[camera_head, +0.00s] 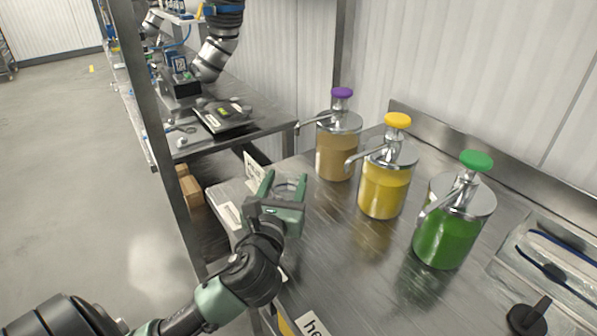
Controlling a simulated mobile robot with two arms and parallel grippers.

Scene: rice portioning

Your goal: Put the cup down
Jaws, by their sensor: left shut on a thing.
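My left gripper (284,185) reaches in from the lower left and is over the left end of the steel table. It is shut on a small clear-grey cup (290,188), whose rim shows between the two green fingers. The rest of the cup is hidden by the gripper. I cannot tell whether its base touches the table. My right gripper is not in view.
Pump dispensers with purple (342,93), yellow (397,120) and green (476,160) tops stand on the steel table (330,235), right of my gripper. A tray (510,262) with utensils lies at the far right. A dark scale-like device (224,116) sits on another bench behind.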

